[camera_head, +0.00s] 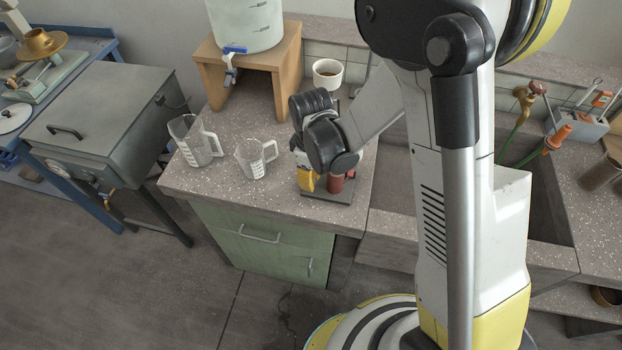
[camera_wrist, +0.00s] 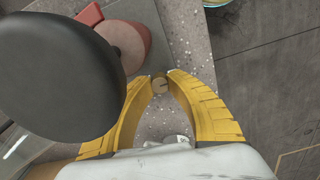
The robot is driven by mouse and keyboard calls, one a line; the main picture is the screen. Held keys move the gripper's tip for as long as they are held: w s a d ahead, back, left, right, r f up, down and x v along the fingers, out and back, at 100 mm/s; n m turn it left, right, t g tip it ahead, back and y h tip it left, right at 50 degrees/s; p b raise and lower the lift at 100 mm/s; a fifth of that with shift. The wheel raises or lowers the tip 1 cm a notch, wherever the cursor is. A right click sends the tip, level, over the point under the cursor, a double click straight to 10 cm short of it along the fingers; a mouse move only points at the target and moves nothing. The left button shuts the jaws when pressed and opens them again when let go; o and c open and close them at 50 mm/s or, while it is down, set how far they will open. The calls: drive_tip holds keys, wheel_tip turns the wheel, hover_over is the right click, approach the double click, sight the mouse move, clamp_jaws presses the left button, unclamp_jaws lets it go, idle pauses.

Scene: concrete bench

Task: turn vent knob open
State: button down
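A small round tan knob (camera_wrist: 160,86) with a dark slot or mark on its face sits between the tips of my gripper (camera_wrist: 161,77) in the wrist view. The two yellow fingers curve in on both sides of it and appear to touch it. Beside it is a red part (camera_wrist: 139,34) with a pinkish round face, partly hidden by a large black round part (camera_wrist: 60,66). In the head view my gripper (camera_head: 307,180) is low over the bench, left of a red cylinder (camera_head: 338,183) on a dark base plate (camera_head: 328,197). My arm hides much of it; the knob is hidden there.
Two clear measuring jugs (camera_head: 194,142) (camera_head: 256,158) stand left of my gripper. A wooden stand (camera_head: 210,62) with a white tank (camera_head: 245,22) and a white cup (camera_head: 327,74) are behind. The bench's front edge is close, above a green cabinet (camera_head: 262,245).

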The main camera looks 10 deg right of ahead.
drive_tip(key=shift+n, duration=0.3)
drive_tip(key=n+b, duration=0.2)
drive_tip(key=n, duration=0.2)
drive_tip(key=shift+n, duration=0.3)
drive_tip(key=n+b, duration=0.1)
drive_tip(key=n, duration=0.4)
drive_tip(key=shift+n, duration=0.3)
idle(0.4)
drive_tip(key=c, duration=1.3)
unclamp_jaws()
drive_tip(key=shift+o, duration=0.2)
wheel_tip(320, 180, up, 12)
